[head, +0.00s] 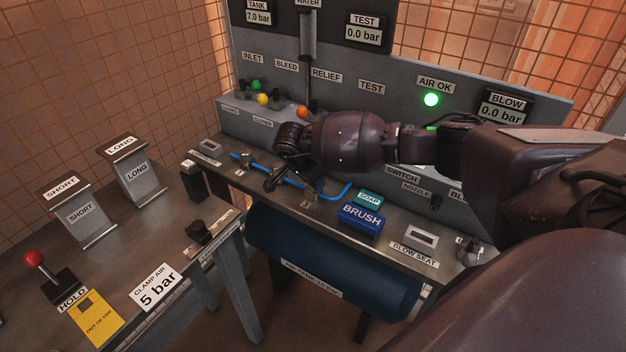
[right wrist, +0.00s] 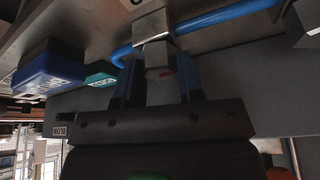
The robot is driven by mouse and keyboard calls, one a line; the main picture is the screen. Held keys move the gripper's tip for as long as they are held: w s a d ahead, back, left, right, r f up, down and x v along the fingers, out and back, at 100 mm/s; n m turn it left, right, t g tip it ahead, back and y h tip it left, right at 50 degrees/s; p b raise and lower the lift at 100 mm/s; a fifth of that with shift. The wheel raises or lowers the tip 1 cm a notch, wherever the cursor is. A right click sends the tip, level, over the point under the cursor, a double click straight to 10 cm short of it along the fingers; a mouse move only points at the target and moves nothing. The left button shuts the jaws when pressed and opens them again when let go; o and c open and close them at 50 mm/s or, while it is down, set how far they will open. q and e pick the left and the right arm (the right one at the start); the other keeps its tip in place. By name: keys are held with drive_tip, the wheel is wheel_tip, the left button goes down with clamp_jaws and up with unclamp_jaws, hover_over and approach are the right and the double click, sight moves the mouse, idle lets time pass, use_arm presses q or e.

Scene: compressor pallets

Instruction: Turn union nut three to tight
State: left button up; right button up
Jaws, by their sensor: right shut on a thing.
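My right gripper (head: 290,180) is over the pipe bench in the head view, with its arm coming in from the right. In the right wrist view its two fingers (right wrist: 158,78) are shut on a grey metal union nut (right wrist: 155,55), one finger on each side. A blue tube (right wrist: 205,22) runs to this fitting. The blue tube (head: 338,193) also shows along the bench in the head view, partly hidden by the gripper. My left gripper is not in view.
A dark blue tank (head: 330,275) is below. A red-knobbed lever (head: 34,258) stands at the left.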

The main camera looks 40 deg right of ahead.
drive_tip(key=shift+m+g, duration=0.4)
drive_tip(key=shift+m, duration=0.7)
drive_tip(key=o, duration=0.9)
drive_tip(key=shift+o, duration=0.2)
drive_tip(key=v, duration=1.1)
drive_tip(key=shift+p, duration=0.3)
drive_tip(key=shift+w+m, duration=0.1)
drive_tip(key=shift+m, duration=0.2)
